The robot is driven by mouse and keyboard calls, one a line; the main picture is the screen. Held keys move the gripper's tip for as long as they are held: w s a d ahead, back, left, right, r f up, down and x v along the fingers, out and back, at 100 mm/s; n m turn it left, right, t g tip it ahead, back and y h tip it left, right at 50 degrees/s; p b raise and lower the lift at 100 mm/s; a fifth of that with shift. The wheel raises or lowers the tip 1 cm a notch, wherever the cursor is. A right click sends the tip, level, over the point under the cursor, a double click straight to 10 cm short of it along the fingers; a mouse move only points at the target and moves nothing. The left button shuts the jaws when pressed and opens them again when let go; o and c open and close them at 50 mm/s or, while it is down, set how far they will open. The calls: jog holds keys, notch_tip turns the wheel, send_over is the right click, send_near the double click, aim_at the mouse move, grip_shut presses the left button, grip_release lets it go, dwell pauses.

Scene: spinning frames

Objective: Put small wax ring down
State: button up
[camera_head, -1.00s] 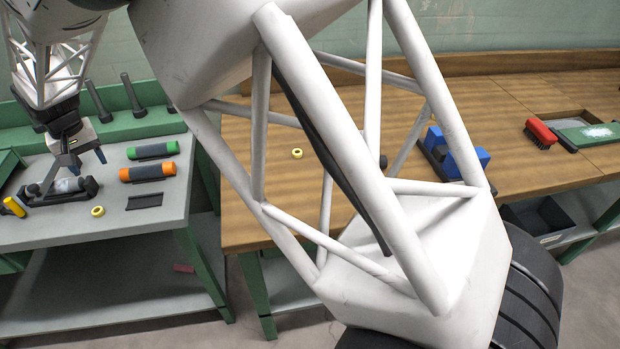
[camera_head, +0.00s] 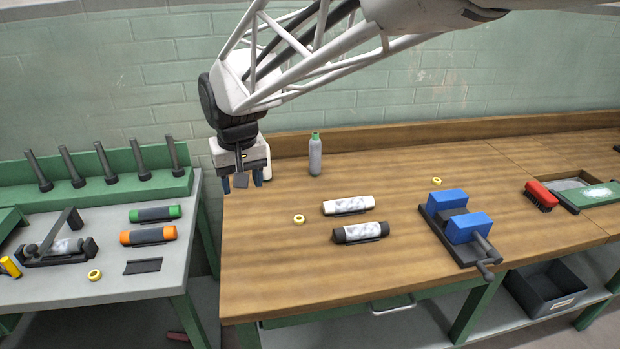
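Three small yellow rings are in view. One ring (camera_head: 299,219) lies on the left part of the wooden bench, a second ring (camera_head: 437,181) lies farther back near the blue vise, and a third ring (camera_head: 94,275) lies on the grey bench at left. I cannot tell which of them is the small wax ring. My gripper (camera_head: 243,183) hangs pointing down above the back left part of the wooden bench, to the left of and behind the nearest ring. Its blue-tipped fingers are apart, with nothing visible between them.
A white cylinder (camera_head: 348,205) and a dark-ended one (camera_head: 360,232) lie mid-bench. A green-capped bottle (camera_head: 315,157) stands at the back. The blue vise (camera_head: 468,228) and red brush (camera_head: 540,195) are to the right. The wooden bench's front left is clear.

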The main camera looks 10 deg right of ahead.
jog(key=s+d+f+m+t, duration=0.1)
jog(key=s+d+f+m, duration=0.1)
jog(key=s+d, duration=1.8)
jog(key=s, duration=0.2)
jog(key=shift+s+d+f+m+h, duration=0.15)
jog(key=shift+s+f+m+h, duration=0.15)
jog(key=shift+f+m, duration=0.1)
jog(key=shift+o, duration=0.5)
jog(key=w+a+f+n+g, duration=0.1)
jog(key=w+n, duration=0.3)
jog(key=w, duration=0.6)
jog(key=w+a+f+n, duration=0.2)
jog(key=w+n, duration=0.2)
jog(key=w, duration=0.7)
jog(key=w+a+f+n, duration=0.1)
jog(key=w+f+n, duration=0.3)
jog(key=w, duration=0.5)
jog(key=w+a+f+n+g, duration=0.1)
jog(key=w+f+n, duration=0.3)
jog(key=w+f, duration=0.4)
jog(key=shift+w+a+f, duration=0.2)
jog(key=shift+w+a, duration=0.45)
jog(key=shift+a, duration=0.15)
